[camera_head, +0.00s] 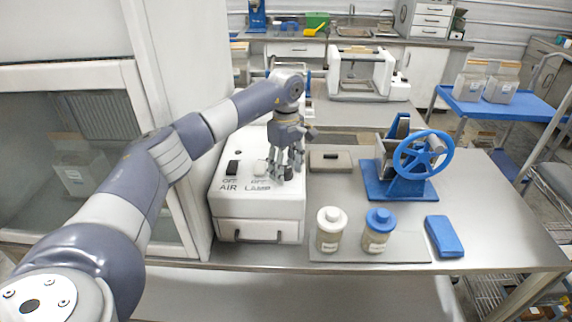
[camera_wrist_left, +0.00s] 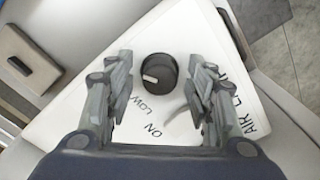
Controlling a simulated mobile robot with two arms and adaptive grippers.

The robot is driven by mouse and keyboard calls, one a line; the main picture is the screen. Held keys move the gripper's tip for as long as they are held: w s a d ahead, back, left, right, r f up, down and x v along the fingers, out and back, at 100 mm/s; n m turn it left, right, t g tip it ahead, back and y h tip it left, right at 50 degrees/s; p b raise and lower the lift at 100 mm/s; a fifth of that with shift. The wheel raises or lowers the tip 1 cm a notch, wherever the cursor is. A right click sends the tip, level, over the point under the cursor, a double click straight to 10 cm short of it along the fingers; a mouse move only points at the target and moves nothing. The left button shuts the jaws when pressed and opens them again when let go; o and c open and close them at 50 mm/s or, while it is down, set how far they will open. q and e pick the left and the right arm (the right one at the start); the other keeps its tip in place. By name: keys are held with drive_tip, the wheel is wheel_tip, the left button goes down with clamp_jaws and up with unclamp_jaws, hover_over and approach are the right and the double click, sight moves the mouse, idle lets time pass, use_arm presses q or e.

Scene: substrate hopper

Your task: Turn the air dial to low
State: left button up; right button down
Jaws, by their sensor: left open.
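The air dial (camera_wrist_left: 158,73) is a round black knob with a pale pointer mark, on the white top of the control box. In the left wrist view the pointer aims toward the picture's left, and the printed words LOW and ON lie below the knob. My left gripper (camera_wrist_left: 160,100) is open, with its fingers on either side of the dial, apart from it as far as I can tell. In the head view my left gripper (camera_head: 288,168) points down over the right part of the white box (camera_head: 256,207) and largely hides the dial. My right gripper is not in view.
A black switch (camera_head: 232,168) sits above the AIR label. To the right are a grey block (camera_head: 330,160), a blue hand-wheel machine (camera_head: 412,165), two lidded jars (camera_head: 330,238) on a grey mat and a blue block (camera_head: 444,236). A tall white cabinet stands left.

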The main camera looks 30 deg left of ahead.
use_arm(q)
drive_tip(key=c, duration=1.1)
